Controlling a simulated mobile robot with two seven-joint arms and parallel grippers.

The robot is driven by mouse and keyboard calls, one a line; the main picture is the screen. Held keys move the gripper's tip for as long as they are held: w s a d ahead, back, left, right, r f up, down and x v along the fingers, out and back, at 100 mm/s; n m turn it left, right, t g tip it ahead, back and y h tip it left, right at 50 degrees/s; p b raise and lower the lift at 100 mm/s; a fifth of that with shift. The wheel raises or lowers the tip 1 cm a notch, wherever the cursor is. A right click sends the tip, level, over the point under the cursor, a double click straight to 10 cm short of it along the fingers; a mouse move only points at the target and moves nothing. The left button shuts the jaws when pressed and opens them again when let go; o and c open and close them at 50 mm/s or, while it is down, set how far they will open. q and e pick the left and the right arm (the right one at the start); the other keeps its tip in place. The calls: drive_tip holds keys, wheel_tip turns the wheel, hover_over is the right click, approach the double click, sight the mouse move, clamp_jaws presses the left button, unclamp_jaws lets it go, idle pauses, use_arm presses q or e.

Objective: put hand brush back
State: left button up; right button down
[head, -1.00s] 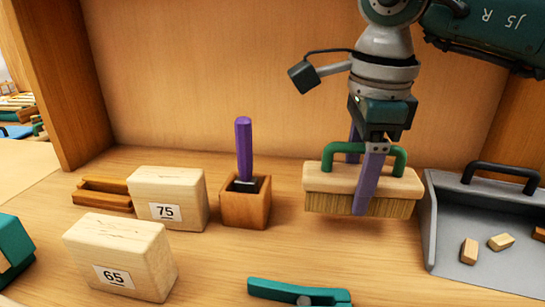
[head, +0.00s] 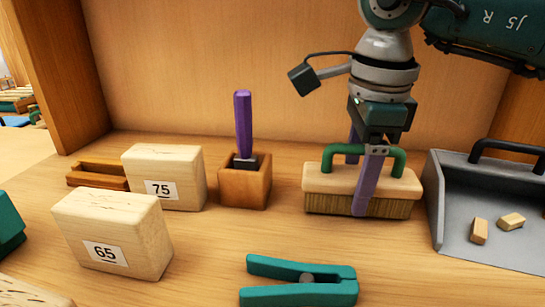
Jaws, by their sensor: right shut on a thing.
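The hand brush (head: 320,178) has a pale wooden block, a green handle and tan bristles. It stands upright, bristles down, between the purple-handled tool's holder and the grey dustpan in the head view. My right gripper (head: 366,190) is shut on the brush's green handle, with its purple fingers in front of and behind the block. The bristles are at or very near the wooden surface; I cannot tell whether they touch. My left gripper is not in view.
A grey dustpan (head: 455,215) with wooden bits is on the right. A wooden holder (head: 244,186) with a purple-handled tool (head: 243,120) stands left of the brush. Blocks marked 75 (head: 185,165) and 65 (head: 150,230) stand farther left. A teal clamp (head: 290,296) lies in front.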

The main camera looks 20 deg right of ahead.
sight(363, 145)
drive_tip(key=shift+f+b, duration=0.3)
drive_tip(key=shift+f, duration=0.05)
unclamp_jaws()
idle(0.3)
drive_tip(key=shift+r, duration=0.1)
drive_tip(key=shift+r+p, duration=1.5)
drive_tip(key=shift+r, duration=0.25)
drive_tip(key=shift+r+p, duration=1.35)
drive_tip(key=shift+r, duration=0.4)
